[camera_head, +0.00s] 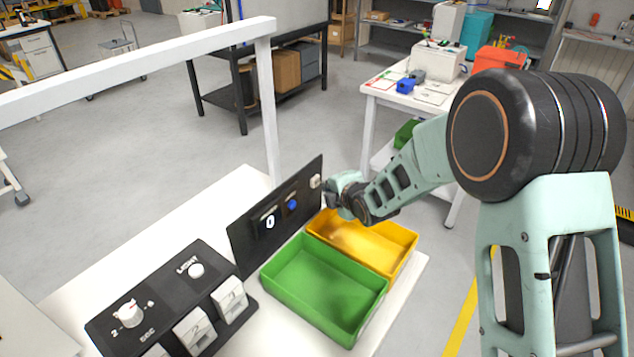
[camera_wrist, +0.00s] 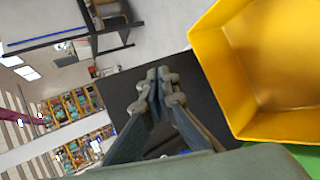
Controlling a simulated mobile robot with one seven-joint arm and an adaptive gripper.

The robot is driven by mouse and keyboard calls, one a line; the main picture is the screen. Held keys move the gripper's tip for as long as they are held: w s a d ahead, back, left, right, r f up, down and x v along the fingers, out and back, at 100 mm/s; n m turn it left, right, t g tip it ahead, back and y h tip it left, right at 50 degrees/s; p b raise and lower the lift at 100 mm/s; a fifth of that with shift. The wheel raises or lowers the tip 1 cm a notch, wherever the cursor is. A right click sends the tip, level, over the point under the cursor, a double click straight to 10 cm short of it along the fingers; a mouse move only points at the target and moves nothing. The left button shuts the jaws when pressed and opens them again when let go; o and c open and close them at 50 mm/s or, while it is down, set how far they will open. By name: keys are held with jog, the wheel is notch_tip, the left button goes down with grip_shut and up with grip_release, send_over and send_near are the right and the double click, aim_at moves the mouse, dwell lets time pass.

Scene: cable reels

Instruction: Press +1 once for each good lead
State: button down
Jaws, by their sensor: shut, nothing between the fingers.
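A black upright panel (camera_head: 262,235) stands on the white table behind the bins. Its small display (camera_head: 270,221) reads 0. A blue button (camera_head: 292,205) and a whitish block (camera_head: 315,181) are to the right of the display; I cannot read which is +1. My gripper (camera_head: 333,193) is close to the panel's right end, beside the whitish block; contact cannot be told. In the wrist view my gripper (camera_wrist: 156,78) has its fingertips together, with nothing between them, in front of the dark panel (camera_wrist: 120,92). I can make out no cable leads.
A green bin (camera_head: 325,285) and a yellow bin (camera_head: 372,243) stand empty in front of the panel; the yellow one also shows in the wrist view (camera_wrist: 215,60). A black control box (camera_head: 165,300) with knobs is at the left. A white frame post (camera_head: 268,110) rises behind.

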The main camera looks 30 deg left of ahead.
jog(key=shift+a, duration=0.1)
dwell(0.3)
jog(key=shift+a+b, duration=0.3)
jog(key=shift+b, duration=0.4)
jog(key=shift+a+b, duration=0.45)
jog(key=shift+a, duration=0.05)
dwell(0.6)
jog(key=shift+d, duration=0.15)
jog(key=shift+d+b, duration=0.35)
jog(key=shift+d, duration=0.35)
jog(key=shift+s+d+b, duration=0.15)
jog(key=shift+d, duration=1.15)
jog(key=shift+s+d+b, duration=0.1)
jog(key=shift+d+b, duration=0.05)
jog(key=shift+d, duration=1.1)
